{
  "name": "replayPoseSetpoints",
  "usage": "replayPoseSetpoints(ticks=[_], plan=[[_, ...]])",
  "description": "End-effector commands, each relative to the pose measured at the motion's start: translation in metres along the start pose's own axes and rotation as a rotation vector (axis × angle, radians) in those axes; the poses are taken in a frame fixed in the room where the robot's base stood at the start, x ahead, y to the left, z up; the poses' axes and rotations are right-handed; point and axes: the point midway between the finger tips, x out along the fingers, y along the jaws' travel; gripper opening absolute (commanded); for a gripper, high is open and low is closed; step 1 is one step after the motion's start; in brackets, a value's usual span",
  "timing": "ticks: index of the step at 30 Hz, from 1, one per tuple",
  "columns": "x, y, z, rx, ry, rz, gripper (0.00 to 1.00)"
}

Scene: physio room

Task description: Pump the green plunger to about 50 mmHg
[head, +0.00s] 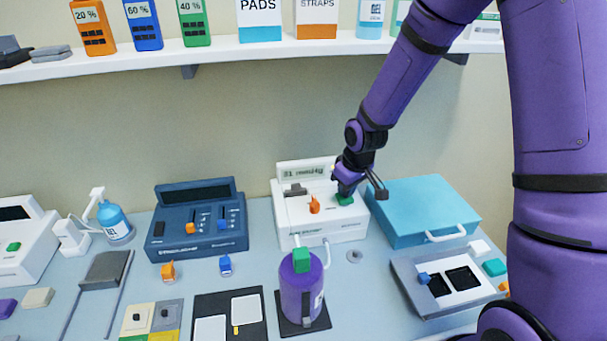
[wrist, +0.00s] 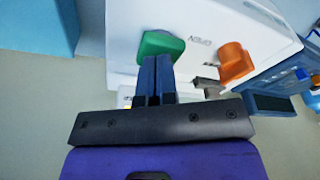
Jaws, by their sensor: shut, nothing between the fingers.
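A purple cylinder (head: 301,297) with a green plunger block (head: 302,261) on top stands upright on a dark square plate at the front centre. A white machine (head: 318,226) behind it has a small screen (head: 306,172), an orange knob (head: 314,204) and a green knob (head: 344,199). The screen's text is too blurred to read. My gripper (head: 346,190) is shut and empty at the machine's green knob, away from the purple cylinder. In the wrist view the fingertips (wrist: 158,62) overlap the lower edge of the green knob (wrist: 160,45); whether they touch it I cannot tell. The orange knob (wrist: 235,61) is to the right.
A teal case (head: 420,205) stands right of the white machine, and a dark blue console (head: 197,222) to its left. A grey tray (head: 450,292) lies at the front right. A shelf (head: 250,52) with bottles and boxes runs above. A small grey ring (head: 354,257) lies near the cylinder.

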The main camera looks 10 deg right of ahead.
Motion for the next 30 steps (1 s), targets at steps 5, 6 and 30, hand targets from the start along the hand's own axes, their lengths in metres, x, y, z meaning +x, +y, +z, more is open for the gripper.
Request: replayPoseSetpoints(ticks=[5, 6, 30], plan=[[-0.002, 0.000, 0.000, 0.001, -0.001, 0.000, 0.00], [-0.004, 0.000, 0.000, 0.001, 0.000, 0.000, 0.00], [-0.048, 0.000, -0.010, 0.001, 0.000, 0.000, 0.00]])
